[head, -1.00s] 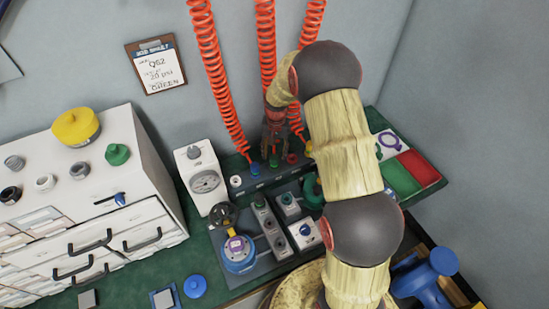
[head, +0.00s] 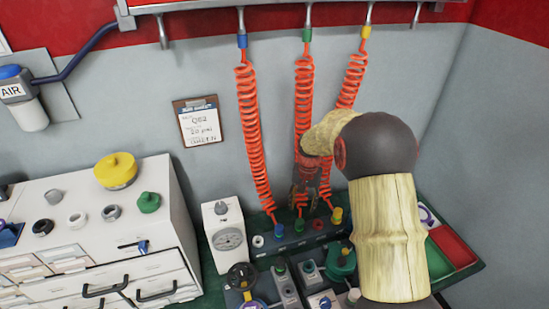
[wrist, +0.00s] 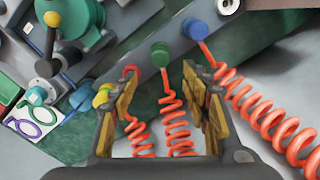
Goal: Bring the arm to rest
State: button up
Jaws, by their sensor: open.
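My arm reaches from the lower right over the bench in the head view. My gripper (head: 306,192) hangs in front of the middle orange coiled hose (head: 304,95), close to the wall side of the bench. In the wrist view my gripper (wrist: 160,95) is open. The middle hose (wrist: 175,120), with its green plug (wrist: 160,54), shows between the fingers, and another coil lies beside it. I cannot tell whether the fingers touch the hoses.
The blue-ended hose (head: 250,130) and yellow-ended hose (head: 350,75) hang on either side. A gauge box (head: 226,238), a valve with a black handwheel (head: 241,277) and a white drawer cabinet (head: 155,225) stand left. A red and green tray (head: 455,245) lies right.

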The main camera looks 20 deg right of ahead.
jog(key=s+a+r+n+t, duration=0.2)
jog(key=s+a+r, duration=0.4)
jog(key=s+r, duration=0.7)
jog(key=s+a+r+n+t+p, duration=0.1)
jog(key=s+a+r+n+t, duration=0.2)
jog(key=s+r, duration=1)
jog(key=s+a+n, duration=0.1)
jog(key=s+a, duration=0.2)
jog(key=s, duration=0.2)
jog(key=shift+a+n, duration=0.3)
jog(key=shift+n, duration=0.1)
jog(key=shift+a, duration=0.1)
